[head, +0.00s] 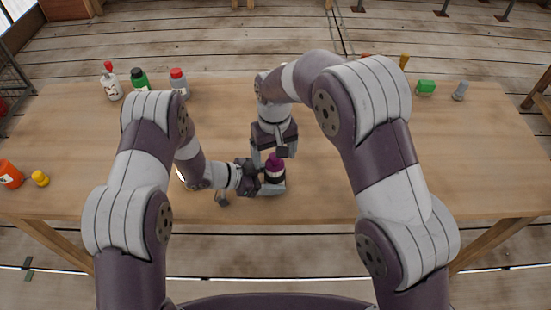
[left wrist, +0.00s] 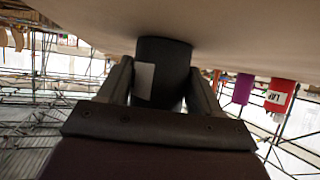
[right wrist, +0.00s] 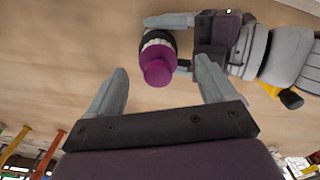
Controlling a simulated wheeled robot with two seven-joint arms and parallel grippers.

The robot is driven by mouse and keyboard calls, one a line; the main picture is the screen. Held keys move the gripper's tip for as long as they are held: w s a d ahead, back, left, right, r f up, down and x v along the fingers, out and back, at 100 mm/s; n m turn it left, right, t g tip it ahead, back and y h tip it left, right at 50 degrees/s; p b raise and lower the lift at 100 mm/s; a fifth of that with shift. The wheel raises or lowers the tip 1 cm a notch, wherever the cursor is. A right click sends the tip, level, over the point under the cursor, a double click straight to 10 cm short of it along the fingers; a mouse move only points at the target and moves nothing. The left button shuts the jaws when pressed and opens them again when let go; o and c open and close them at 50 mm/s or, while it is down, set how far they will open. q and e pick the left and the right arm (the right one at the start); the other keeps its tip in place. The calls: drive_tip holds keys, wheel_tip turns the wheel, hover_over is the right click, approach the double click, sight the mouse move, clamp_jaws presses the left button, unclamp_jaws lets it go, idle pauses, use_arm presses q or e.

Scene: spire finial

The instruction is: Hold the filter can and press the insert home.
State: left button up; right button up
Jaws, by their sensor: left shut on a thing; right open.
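The filter can (head: 274,177) is dark with a pale patch and stands upright near the table's front middle. It also shows in the left wrist view (left wrist: 165,70). A purple insert (head: 274,161) sits at the can's top; the right wrist view shows it (right wrist: 158,70) standing proud, its lower part hidden. My left gripper (head: 270,181) is shut on the can from the left, one finger on each side. My right gripper (head: 274,154) is open and empty, pointing down above the insert. Its fingers (right wrist: 164,88) are apart and appear clear of the insert.
Several bottles, including a green one (head: 140,80), stand at the back left. An orange bottle (head: 10,174) and a yellow item (head: 40,178) are at the left edge. A green block (head: 426,88) is at back right. The table (head: 480,150) is clear at right.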

drive_tip(key=shift+d+r, duration=0.15)
drive_tip(key=shift+r, duration=1.8)
clamp_jaws()
drive_tip(key=shift+f, duration=0.3)
drive_tip(key=shift+f, duration=0.8)
use_arm(q)
drive_tip(key=o, duration=0.9)
drive_tip(key=shift+a, duration=0.1)
